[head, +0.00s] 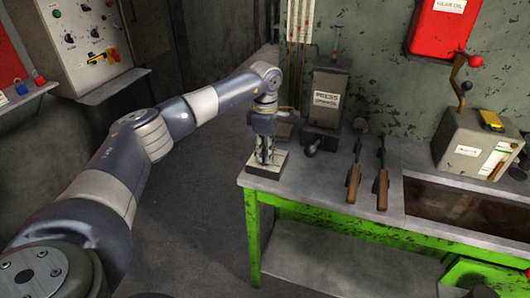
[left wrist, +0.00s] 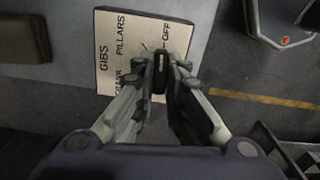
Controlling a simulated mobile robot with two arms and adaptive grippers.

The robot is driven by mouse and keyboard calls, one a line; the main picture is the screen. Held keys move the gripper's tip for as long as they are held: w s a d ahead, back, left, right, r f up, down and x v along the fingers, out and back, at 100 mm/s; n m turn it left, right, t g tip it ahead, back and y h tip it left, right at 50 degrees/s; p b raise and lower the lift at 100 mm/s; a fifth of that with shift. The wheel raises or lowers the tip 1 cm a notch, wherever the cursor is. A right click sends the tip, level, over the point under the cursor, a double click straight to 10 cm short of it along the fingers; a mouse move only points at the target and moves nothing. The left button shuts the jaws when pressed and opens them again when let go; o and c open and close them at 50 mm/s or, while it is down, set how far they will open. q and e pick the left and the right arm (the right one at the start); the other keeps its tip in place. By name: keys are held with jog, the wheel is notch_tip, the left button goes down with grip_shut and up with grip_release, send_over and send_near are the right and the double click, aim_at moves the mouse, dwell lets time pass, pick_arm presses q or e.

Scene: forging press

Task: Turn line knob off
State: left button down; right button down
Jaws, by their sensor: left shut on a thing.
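The line knob (left wrist: 160,63) is a dark bar on a cream label plate (left wrist: 112,75) in the left wrist view. The plate reads GIBS, PILLARS, a partly hidden word like CRANK, and OFF at the upper right. My left gripper (head: 264,157) points straight down over the small plate-topped box (head: 280,162) at the left end of the bench. In the left wrist view its fingers (left wrist: 160,88) are closed around the knob. The fingers hide much of the knob, and I cannot tell which label it points to. My right gripper is not in view.
The green bench (head: 340,222) carries a PRESS box (head: 328,95) and two wooden-handled tools (head: 354,180) right of the knob. A grey box with a crank (head: 478,145) stands farther right. A control panel (head: 88,38) is on the left wall. The floor left of the bench is clear.

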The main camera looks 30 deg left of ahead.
pick_arm(q)
jog(key=shift+w+r+m, duration=0.1)
jog(key=shift+m, duration=0.5)
jog(key=c, duration=1.6)
grip_release()
jog(key=shift+c, duration=0.2)
notch_tip(320, 180, up, 12)
